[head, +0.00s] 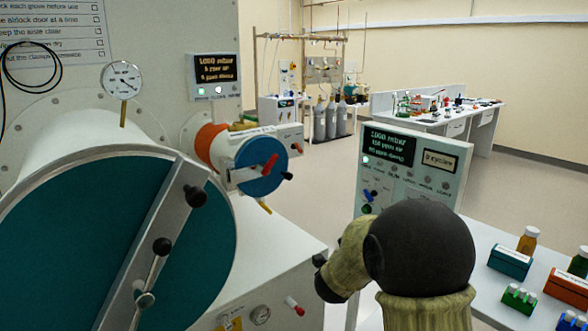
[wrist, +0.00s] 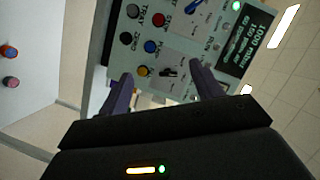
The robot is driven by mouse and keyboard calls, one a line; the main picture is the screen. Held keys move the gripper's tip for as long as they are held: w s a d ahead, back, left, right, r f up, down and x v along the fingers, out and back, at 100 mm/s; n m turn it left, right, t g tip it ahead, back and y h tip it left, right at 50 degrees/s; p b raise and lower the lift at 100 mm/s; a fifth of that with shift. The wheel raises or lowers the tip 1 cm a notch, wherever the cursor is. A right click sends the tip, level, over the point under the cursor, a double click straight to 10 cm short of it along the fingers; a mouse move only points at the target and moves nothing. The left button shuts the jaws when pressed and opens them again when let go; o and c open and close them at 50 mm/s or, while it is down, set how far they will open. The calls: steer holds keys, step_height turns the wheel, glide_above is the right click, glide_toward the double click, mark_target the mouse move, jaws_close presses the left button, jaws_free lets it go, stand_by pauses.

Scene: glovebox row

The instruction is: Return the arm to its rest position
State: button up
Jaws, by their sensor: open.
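My gripper (wrist: 164,86) shows in the wrist view as two dark purple-grey fingers standing apart, with nothing between them. Behind the fingers is a grey-green control panel (wrist: 178,52) with coloured buttons, a black knob and a lit display; the picture is tilted. In the head view my arm (head: 422,250), with a black rounded joint and olive covering, is bent at the lower right, in front of the same control panel (head: 435,176). The arm's end points left there, and the fingers cannot be made out.
A large teal airlock door (head: 70,240) with a clamp bar fills the left. A smaller blue-capped port (head: 262,165) sits behind it. A white bench (head: 490,262) with bottles and small boxes is at right. Open floor (head: 525,185) lies beyond the panel.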

steer(key=s+a+f+n+g+y, duration=0.2)
steer(key=s+f+n+g+y, duration=0.15)
steer(key=s+n, duration=0.4)
steer(key=s+a+f+n+g+y, duration=0.25)
steer(key=s+f+n, duration=0.2)
steer(key=s, duration=0.55)
steer(key=s+a+f+n+g+y, duration=0.1)
steer(key=s+f+n+g+y, duration=0.25)
steer(key=s+n, duration=0.4)
step_height(320, 180, up, 13)
steer(key=s+g+p, duration=0.1)
steer(key=s+p, duration=0.1)
steer(key=p, duration=1.1)
steer(key=shift+s+d+m+p, duration=0.25)
steer(key=shift+s+m+p, duration=0.05)
steer(key=shift+m+p, duration=0.1)
steer(key=shift+h, duration=0.25)
steer(key=shift+c, duration=0.4)
